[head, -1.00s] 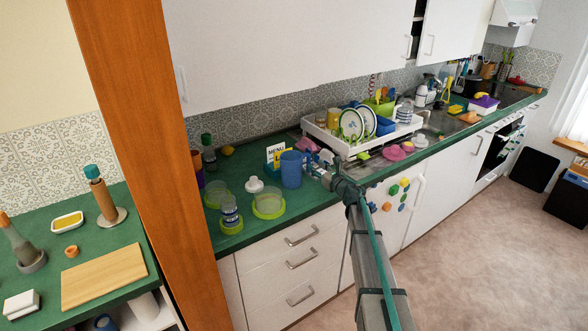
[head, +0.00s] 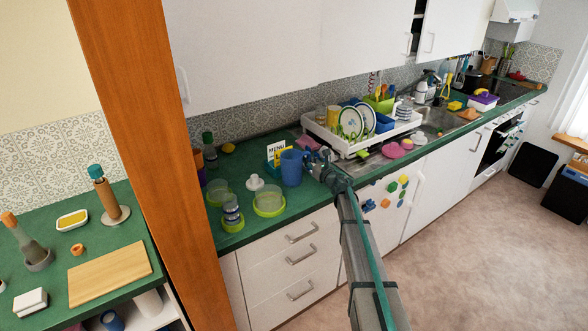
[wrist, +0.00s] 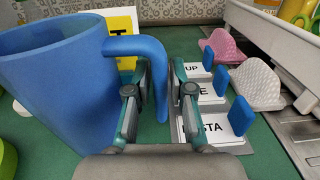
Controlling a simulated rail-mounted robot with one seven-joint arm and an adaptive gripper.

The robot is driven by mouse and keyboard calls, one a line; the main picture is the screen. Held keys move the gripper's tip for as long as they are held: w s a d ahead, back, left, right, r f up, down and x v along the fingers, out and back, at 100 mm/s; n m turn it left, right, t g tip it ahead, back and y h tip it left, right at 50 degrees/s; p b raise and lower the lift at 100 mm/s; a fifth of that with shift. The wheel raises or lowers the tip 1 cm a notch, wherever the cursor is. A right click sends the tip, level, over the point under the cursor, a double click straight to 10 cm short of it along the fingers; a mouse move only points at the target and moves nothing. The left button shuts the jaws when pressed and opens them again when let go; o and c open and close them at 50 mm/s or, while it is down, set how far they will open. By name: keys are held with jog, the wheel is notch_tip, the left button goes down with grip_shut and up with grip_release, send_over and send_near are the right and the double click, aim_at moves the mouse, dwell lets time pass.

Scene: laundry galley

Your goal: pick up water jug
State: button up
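The water jug is blue with a side handle and stands upright on the green counter (head: 296,209). In the head view the jug (head: 291,168) is just left of my gripper (head: 309,157). In the wrist view the jug (wrist: 55,95) fills the left side, with its handle (wrist: 160,92) toward the right. My gripper (wrist: 160,95) has one finger on each side of the handle's upright part. The fingers are apart, with narrow gaps seeming to show beside the handle; firm contact cannot be seen. The far side of the jug is hidden.
Label cards with blue holders (wrist: 205,95) lie right of the fingers. A yellow card (wrist: 122,25) stands behind the jug. The white dish rack (head: 345,145) is to the right. Lime-based containers (head: 268,203) stand left of the jug.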

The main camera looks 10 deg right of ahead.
grip_shut()
jog(key=shift+r, duration=0.15)
jog(key=shift+r, duration=0.6)
jog(key=s+r+b, duration=0.5)
jog(key=s+r, duration=0.6)
jog(key=s, duration=0.3)
jog(key=shift+r+b, duration=0.3)
jog(key=shift+b, duration=0.05)
